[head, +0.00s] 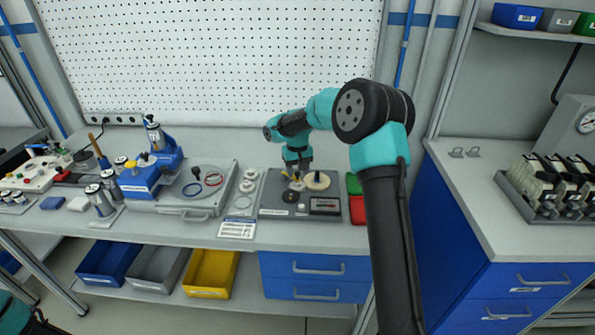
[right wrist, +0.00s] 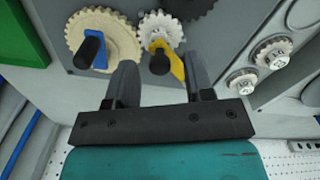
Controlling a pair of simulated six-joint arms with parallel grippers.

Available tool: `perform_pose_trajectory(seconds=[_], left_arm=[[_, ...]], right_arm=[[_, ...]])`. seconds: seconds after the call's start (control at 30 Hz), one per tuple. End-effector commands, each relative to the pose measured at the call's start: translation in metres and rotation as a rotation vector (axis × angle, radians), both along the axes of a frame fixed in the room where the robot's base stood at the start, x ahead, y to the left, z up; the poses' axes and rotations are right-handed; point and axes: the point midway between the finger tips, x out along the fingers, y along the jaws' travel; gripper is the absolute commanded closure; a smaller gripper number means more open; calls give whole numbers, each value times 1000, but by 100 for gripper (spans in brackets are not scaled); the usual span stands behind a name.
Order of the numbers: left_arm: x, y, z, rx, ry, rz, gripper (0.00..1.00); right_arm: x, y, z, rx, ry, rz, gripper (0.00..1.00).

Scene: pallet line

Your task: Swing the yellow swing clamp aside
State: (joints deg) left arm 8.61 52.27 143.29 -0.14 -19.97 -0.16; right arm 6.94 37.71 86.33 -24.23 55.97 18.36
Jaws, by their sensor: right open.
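The yellow swing clamp (right wrist: 178,66) shows in the right wrist view as a yellow arm with a black knob (right wrist: 160,62). It lies by the small white gear (right wrist: 161,27), overlapping its edge in this view. My right gripper (right wrist: 160,68) is open, with one finger on each side of the black knob. I cannot tell if the fingers touch it. In the head view my right gripper (head: 296,180) is small, low over the grey fixture plate (head: 270,204), and partly hides the clamp. My left gripper is not in view.
A large cream gear (right wrist: 120,36) with a blue clamp (right wrist: 94,42) sits beside the white gear. A dark gear (right wrist: 190,6) is near too. Green (head: 354,184) and red (head: 357,210) bins stand right of the plate. A round-parts tray (head: 200,208) stands left.

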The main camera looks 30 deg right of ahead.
Motion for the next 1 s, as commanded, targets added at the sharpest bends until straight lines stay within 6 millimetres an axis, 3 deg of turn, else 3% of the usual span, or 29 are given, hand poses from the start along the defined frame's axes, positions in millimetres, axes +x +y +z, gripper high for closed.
perform_pose_trajectory(seconds=[0.33, 0.83, 1.0], left_arm=[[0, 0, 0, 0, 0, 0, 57], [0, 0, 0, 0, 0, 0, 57], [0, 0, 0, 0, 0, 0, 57]], right_arm=[[0, 0, -4, 0, -1, 0, 52], [0, 0, -4, 0, -1, 0, 99], [0, 0, -4, 0, -1, 0, 100]])
